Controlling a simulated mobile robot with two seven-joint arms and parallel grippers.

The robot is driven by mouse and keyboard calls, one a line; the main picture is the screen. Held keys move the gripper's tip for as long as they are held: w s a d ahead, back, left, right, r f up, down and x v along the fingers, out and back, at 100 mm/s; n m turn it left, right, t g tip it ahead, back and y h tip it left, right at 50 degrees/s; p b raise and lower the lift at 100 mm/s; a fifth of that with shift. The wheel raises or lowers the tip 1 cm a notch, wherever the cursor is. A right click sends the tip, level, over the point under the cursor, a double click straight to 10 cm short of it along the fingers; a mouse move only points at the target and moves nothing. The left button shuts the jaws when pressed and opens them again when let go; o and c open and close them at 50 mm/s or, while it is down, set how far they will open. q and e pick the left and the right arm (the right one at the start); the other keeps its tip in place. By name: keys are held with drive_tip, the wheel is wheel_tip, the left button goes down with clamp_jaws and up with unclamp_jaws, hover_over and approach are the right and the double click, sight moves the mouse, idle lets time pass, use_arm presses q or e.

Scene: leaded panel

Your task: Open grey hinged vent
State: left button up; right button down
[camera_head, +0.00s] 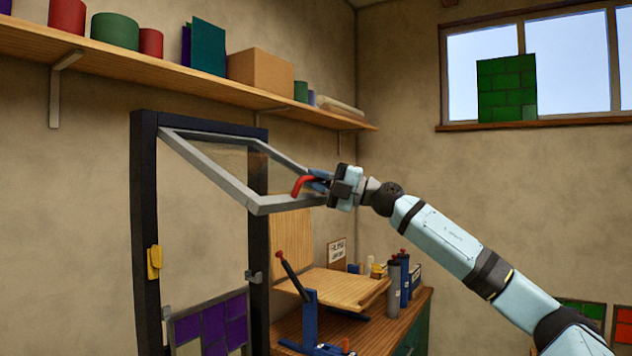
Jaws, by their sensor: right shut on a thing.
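The grey hinged vent (222,181) is a light grey frame with a see-through pane. It hangs from the top of a dark upright frame (146,230) and is swung outward, its lower edge raised towards the right. A red handle (302,184) shows at the vent's free edge. My right gripper (322,181) is at that edge beside the red handle and shut on a part there; its fingertips are partly hidden, and it looks like the handle. My left gripper is not in view.
A wooden shelf (200,80) with tins, books and a box runs above the frame. A workbench (405,325) with a blue clamp stand (308,320) and bottles (394,283) stands below. A purple leaded panel (212,325) sits low in the frame. Open air surrounds my right arm.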

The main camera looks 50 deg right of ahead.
drive_tip(key=c, duration=1.1)
unclamp_jaws()
drive_tip(key=shift+s, duration=0.1)
drive_tip(key=shift+c, duration=0.2)
drive_tip(key=shift+s+d+f+b, duration=0.15)
drive_tip(key=shift+s+f+b, duration=0.05)
drive_tip(key=shift+s+b, duration=0.1)
drive_tip(key=b+v, duration=0.4)
drive_tip(key=v, duration=0.9)
drive_tip(key=shift+w, duration=0.1)
